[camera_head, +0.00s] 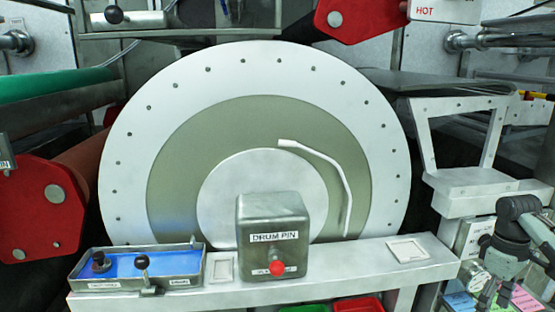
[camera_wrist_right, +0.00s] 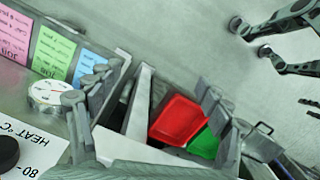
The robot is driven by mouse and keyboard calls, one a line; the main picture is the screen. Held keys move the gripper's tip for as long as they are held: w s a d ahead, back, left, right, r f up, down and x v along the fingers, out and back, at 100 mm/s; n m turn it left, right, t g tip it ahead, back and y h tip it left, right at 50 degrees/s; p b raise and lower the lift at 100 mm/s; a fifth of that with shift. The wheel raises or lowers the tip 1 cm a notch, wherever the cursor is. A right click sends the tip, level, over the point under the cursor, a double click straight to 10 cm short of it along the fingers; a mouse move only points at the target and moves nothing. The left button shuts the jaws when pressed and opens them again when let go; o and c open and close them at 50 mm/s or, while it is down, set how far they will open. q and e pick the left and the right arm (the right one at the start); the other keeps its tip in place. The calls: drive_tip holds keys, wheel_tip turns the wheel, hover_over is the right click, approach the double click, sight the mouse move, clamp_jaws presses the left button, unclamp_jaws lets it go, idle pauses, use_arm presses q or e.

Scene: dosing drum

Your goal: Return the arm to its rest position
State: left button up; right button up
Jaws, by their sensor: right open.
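My right gripper (camera_head: 493,288) is at the lower right of the head view, in front of the colored note cards and to the right of the bench ledge. In the right wrist view the right gripper (camera_wrist_right: 155,112) has its fingers spread wide apart, with nothing between them. The fingers appear clear of the bench and bins. My left gripper does not show in the head view.
Red (camera_wrist_right: 178,120) and green (camera_wrist_right: 204,145) bins and a dial (camera_wrist_right: 48,92) are near the right gripper.

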drive_tip(key=s+d+f+g, duration=0.2)
drive_tip(key=s+d+f, duration=0.2)
drive_tip(key=s+f, duration=0.3)
drive_tip(key=w+d+r+m+t+h, duration=0.1)
drive_tip(key=w+d+r+t+h, duration=0.5)
drive_tip(key=w, duration=0.3)
drive_tip(key=w+d+r+m+t+h, duration=0.2)
drive_tip(key=w+d+r+t+h, duration=0.3)
drive_tip(key=w+d, duration=0.35)
drive_tip(key=s+a+f+n+g+y, duration=0.1)
drive_tip(key=s+a+f+y, duration=0.25)
drive_tip(key=a+f, duration=0.65)
drive_tip(key=s+a+f+g+y, duration=0.15)
drive_tip(key=s+a+f, duration=0.35)
drive_tip(key=a+f, duration=0.5)
drive_tip(key=s+a+f+g+y, duration=0.1)
drive_tip(key=s+a+f+y, duration=0.1)
drive_tip(key=s+a+f, duration=0.6)
drive_tip(key=s+a+f+g+y, duration=0.1)
drive_tip(key=s+a+f+y, duration=0.2)
drive_tip(key=s+a+f, duration=0.5)
drive_tip(key=s+a, duration=0.3)
drive_tip(key=a, duration=0.2)
drive_tip(key=shift+s+a+f+m, duration=0.25)
drive_tip(key=shift+a+f+m, duration=0.1)
drive_tip(key=shift+m, duration=0.05)
drive_tip(key=shift+g, duration=0.25)
